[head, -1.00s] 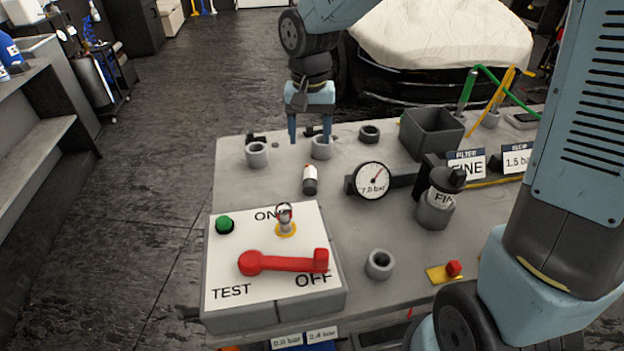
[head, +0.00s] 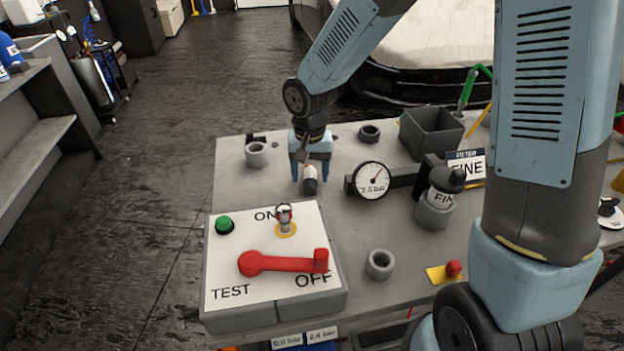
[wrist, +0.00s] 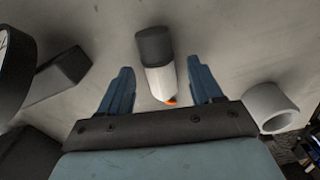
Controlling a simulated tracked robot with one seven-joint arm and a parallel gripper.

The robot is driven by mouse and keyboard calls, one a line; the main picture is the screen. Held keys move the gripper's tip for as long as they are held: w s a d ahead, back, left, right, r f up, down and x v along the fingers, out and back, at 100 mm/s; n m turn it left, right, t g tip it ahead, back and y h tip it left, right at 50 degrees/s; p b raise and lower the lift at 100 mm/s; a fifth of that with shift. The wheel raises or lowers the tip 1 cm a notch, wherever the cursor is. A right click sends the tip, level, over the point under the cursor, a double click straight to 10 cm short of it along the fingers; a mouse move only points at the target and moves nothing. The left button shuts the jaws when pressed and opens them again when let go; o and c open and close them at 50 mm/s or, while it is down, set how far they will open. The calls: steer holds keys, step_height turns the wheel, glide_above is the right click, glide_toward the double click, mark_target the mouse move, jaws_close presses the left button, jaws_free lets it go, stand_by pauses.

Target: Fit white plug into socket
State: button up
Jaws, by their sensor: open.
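The white plug (head: 310,176) has a dark grey end and an orange-red tip. It is on the bench behind the switch panel; I cannot tell for sure whether it lies or stands. My gripper (head: 310,170) is above it, open, with blue fingers pointing down. In the wrist view the plug (wrist: 160,78) shows between the two spread fingers (wrist: 160,80), with gaps on both sides. Grey ring sockets stand at the back left (head: 257,154), back middle (head: 370,133) and front (head: 379,264). I cannot tell which one fits the plug.
The switch panel (head: 240,290) with a red lever (head: 285,262) is in front of the plug. A pressure gauge (head: 372,180) stands close on the right. A grey open box (head: 432,135) and a dark-capped cylinder (head: 436,205) are farther right.

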steer(key=shift+f, duration=0.5)
steer(key=shift+c, duration=0.5)
jaws_close()
